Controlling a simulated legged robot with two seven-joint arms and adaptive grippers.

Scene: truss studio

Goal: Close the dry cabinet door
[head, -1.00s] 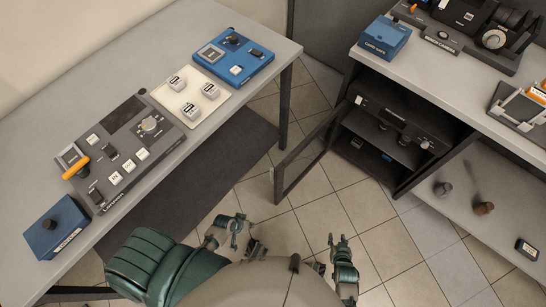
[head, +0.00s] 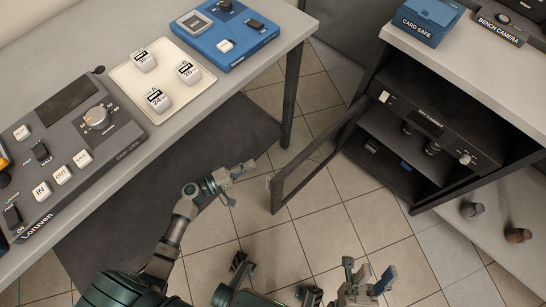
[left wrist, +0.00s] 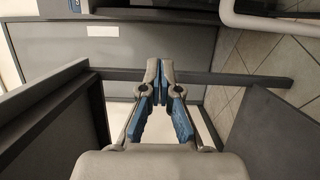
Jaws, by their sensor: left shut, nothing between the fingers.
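The dry cabinet (head: 430,120) is a dark box under the right-hand counter, with its front open and shelves showing inside. Its dark-framed door (head: 276,196) stands swung out toward the left, well away from the opening. My left gripper (head: 240,180) is just left of the door's free edge, apart from it in the head view. In the left wrist view its fingers (left wrist: 160,78) are shut with nothing between them, and a dark bar crosses behind them. My right gripper (head: 375,272) is low in the head view, below the cabinet, empty with its fingers apart.
A grey table (head: 215,100) on the left carries control panels, a white tray and a blue device; its dark leg (head: 291,95) stands behind the door. A blue card safe (head: 427,20) sits on the right counter. Tiled floor (head: 330,220) is clear below the door.

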